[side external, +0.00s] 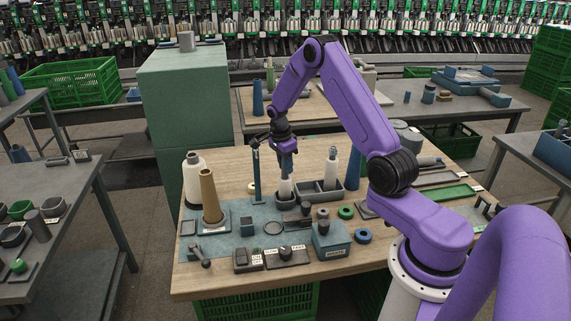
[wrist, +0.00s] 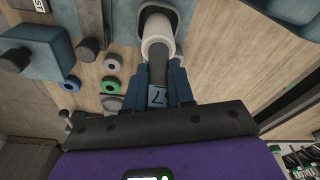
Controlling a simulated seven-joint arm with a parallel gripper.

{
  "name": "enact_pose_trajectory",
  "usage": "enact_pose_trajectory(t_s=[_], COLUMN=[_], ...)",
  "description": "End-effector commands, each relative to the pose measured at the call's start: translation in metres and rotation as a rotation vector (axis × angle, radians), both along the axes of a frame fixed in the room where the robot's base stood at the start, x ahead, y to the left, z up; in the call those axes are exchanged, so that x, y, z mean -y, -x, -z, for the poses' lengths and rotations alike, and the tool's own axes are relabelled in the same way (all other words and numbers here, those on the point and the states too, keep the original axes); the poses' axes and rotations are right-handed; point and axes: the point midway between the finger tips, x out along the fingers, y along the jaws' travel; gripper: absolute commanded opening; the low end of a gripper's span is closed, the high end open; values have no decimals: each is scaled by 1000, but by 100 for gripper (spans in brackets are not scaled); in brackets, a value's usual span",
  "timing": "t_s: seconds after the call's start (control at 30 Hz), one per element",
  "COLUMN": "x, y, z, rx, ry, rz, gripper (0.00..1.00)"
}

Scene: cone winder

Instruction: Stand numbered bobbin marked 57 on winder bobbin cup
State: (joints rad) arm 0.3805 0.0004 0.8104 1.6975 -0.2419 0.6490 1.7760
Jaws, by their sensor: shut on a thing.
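My gripper (side external: 287,150) points down and is shut on the upper end of a numbered bobbin (side external: 285,187) wound with white yarn. The bobbin is upright, with its lower end at a dark round cup (side external: 283,204) on the blue-grey mat. I cannot tell whether it rests on the cup's floor. In the wrist view, the bobbin's white yarn (wrist: 158,32) lies in front of the cup's rim (wrist: 172,10). A blue tag (wrist: 157,96) between the fingers shows a 7; the rest of its number is not clear.
A second white bobbin (side external: 331,168) stands in a grey divided tray (side external: 318,195) just right. A thin blue post (side external: 257,176) stands close left, with a brown cone (side external: 209,196) beyond. A blue box (side external: 331,241), rings and control boxes occupy the front.

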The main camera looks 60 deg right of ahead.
Motion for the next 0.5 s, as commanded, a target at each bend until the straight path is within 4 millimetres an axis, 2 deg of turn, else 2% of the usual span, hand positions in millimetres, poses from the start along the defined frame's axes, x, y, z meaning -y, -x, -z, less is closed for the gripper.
enact_pose_trajectory(t_s=[0.5], x=[-1], y=[0], z=[7], rx=[0], ry=[0], rz=[-1], gripper=[0])
